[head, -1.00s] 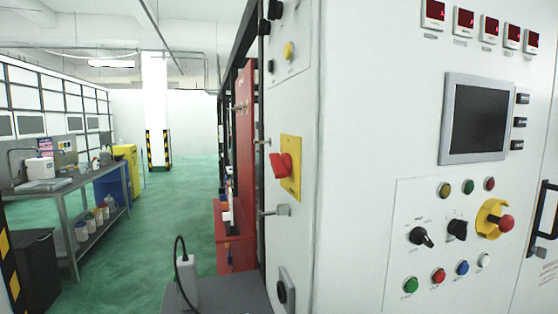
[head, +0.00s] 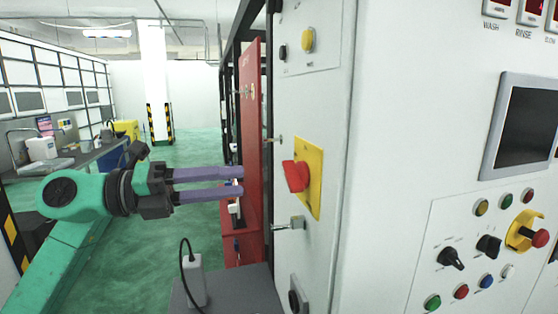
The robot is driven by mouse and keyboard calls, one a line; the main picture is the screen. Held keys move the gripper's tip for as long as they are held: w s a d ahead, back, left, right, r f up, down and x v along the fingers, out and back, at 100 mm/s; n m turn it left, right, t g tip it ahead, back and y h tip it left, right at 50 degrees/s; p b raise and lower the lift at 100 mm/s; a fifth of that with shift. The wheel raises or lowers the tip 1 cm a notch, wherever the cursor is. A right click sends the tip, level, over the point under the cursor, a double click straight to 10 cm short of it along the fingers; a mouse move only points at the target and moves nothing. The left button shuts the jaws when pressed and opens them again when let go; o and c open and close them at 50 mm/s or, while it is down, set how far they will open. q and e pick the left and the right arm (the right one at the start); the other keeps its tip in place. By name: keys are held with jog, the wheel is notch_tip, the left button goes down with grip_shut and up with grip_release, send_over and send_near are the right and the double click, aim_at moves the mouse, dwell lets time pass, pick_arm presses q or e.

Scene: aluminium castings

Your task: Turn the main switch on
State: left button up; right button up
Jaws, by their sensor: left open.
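The main switch (head: 296,176) is a red rotary handle on a yellow plate (head: 315,178), on the narrow left side of the white cabinet. My left gripper (head: 241,181) comes in from the left at about the height of the switch. Its two purple fingers point right, apart and empty. The fingertips are to the left of the red handle in the picture, with a gap between them. My right gripper is not in view.
A metal door handle (head: 290,224) sticks out below the switch. The white cabinet's front panel (head: 480,250) has buttons, knobs and an emergency stop. A grey box with a cable (head: 194,282) stands at the bottom. A workbench (head: 85,158) is at left.

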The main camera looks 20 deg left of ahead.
aim_at(286, 177)
pick_arm(q)
jog(key=p+x, duration=0.2)
jog(key=x, duration=0.2)
jog(key=p+x, duration=0.1)
jog(key=x, duration=0.3)
jog(key=shift+w+a+r+p, duration=0.1)
jog(key=shift+r+p, duration=0.1)
jog(key=shift+p, duration=0.2)
jog(key=shift+w+d+f, duration=0.15)
jog(key=shift+d+f, duration=0.05)
jog(key=shift+d, duration=0.1)
jog(key=shift+c, duration=0.3)
jog(key=shift+a, duration=0.1)
grip_shut()
